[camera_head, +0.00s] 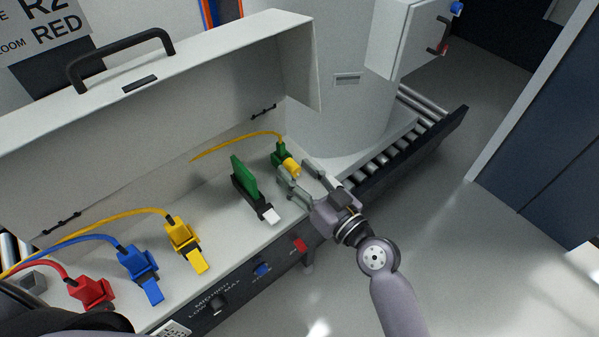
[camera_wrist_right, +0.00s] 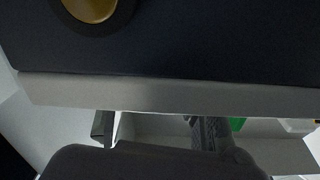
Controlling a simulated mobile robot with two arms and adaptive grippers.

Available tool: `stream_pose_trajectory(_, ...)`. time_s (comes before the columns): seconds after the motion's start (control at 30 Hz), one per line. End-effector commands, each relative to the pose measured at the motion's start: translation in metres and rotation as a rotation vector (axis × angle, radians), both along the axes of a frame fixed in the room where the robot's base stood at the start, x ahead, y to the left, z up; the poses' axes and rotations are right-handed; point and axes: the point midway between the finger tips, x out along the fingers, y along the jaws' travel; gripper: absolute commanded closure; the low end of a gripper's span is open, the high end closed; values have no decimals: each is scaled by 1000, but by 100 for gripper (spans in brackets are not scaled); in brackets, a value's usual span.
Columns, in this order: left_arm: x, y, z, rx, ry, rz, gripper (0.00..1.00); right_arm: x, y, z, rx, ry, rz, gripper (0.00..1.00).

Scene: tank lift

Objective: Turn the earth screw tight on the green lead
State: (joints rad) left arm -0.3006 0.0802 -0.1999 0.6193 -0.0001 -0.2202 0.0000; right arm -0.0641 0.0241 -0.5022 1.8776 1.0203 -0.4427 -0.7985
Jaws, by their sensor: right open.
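The green lead's end is a small green block (camera_head: 280,149) at the far right of the white tray, with a yellow cable running into it from the left. A yellow knob (camera_head: 292,168), which looks like the earth screw, sticks out of its front. My right gripper (camera_head: 299,173) is open, its two fingers pointing at the knob, one on each side in the picture. I cannot tell whether they touch it. In the right wrist view the two fingers (camera_wrist_right: 158,128) are apart, with a scrap of green (camera_wrist_right: 237,123) beyond. My left gripper is not in view.
A green lever (camera_head: 245,177) on a black base stands left of the knob. Yellow (camera_head: 181,234), blue (camera_head: 137,262) and red (camera_head: 92,290) plugs line the tray. A raised lid (camera_head: 215,55) stands behind. A roller conveyor (camera_head: 400,140) lies to the right.

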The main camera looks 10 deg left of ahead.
Motion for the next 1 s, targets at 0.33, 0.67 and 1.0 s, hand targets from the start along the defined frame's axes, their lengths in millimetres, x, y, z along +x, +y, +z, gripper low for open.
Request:
stream_pose_trajectory(0.33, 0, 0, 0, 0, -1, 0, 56, 0, 0, 0, 0, 0, 0, 76)
stream_pose_trajectory(0.67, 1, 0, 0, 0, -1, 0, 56, 0, -1, 0, 0, 0, -1, 98)
stream_pose_trajectory(1.0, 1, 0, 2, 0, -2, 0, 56, 0, -1, 1, 49, 62, -1, 100)
